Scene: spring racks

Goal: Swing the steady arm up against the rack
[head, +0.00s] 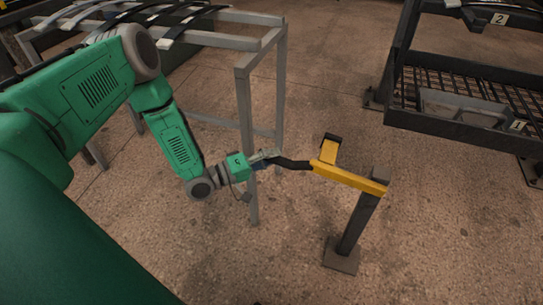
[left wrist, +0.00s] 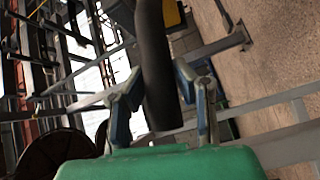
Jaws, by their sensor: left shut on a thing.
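The steady arm (head: 345,177) is a yellow bar on top of a dark post (head: 357,228), with a short yellow branch ending in a black pad (head: 331,138). A dark bent handle (head: 292,164) reaches from its left end toward my left gripper (head: 266,157). That gripper is shut on the handle's end. In the left wrist view the black handle (left wrist: 157,60) runs between the two fingers, and a bit of yellow shows behind it. The grey rack (head: 245,95) with dark curved leaf springs stands left of the steady arm, behind my left arm. My right gripper is not in view.
A dark rack (head: 455,125) with a mesh shelf, a grey tray (head: 463,106) and plates numbered 1 and 2 stands at the upper right. Bare concrete floor lies between the racks and around the post's square foot (head: 341,256).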

